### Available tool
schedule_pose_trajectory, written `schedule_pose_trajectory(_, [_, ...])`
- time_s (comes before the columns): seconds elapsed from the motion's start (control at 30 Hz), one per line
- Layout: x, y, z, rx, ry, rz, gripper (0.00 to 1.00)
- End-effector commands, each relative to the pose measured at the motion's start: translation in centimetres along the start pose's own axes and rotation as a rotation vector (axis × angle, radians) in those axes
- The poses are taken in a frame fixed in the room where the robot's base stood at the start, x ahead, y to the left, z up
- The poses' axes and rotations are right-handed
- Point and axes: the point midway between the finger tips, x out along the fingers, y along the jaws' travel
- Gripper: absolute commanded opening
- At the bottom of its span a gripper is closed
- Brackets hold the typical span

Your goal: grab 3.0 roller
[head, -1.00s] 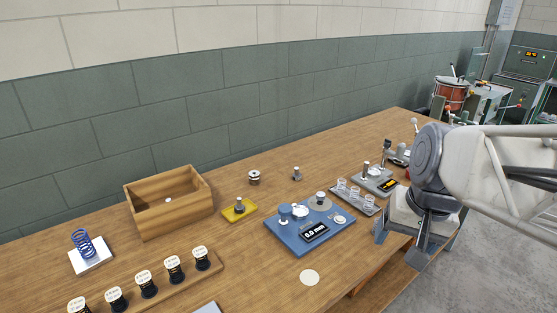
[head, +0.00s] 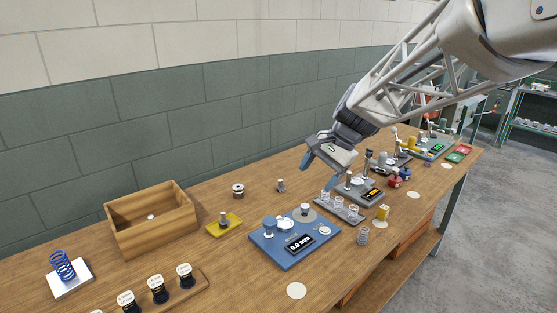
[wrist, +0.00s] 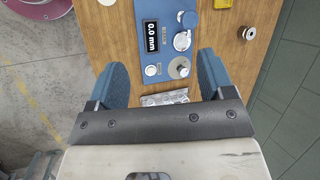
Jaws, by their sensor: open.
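Several black rollers with white labelled tops stand in a wooden rack (head: 200,287) at the front left; one labelled roller (head: 185,276) is at the rack's right end. Their labels are too small to read, so I cannot tell which is the 3.0 roller. The rack's left part is cut off by the picture's edge. My gripper (head: 318,172) is open and empty, above the table behind the clear cups, far to the right of the rack. In the wrist view its blue fingers (wrist: 162,66) are spread apart, and the rack is not seen.
A blue device (head: 288,260) reading 0.0 mm stands mid-table. A yellow stand (head: 225,231), a metal spool (head: 238,190), a wooden box (head: 150,248) and a blue spring (head: 62,265) are to its left.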

Motion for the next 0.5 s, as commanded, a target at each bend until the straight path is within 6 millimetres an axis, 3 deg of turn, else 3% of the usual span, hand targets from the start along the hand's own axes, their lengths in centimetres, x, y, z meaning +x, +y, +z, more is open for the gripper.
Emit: schedule_pose_trajectory(0.5, [5.4,-10.7,-7.3,0.232,-0.202,-0.091,0.75])
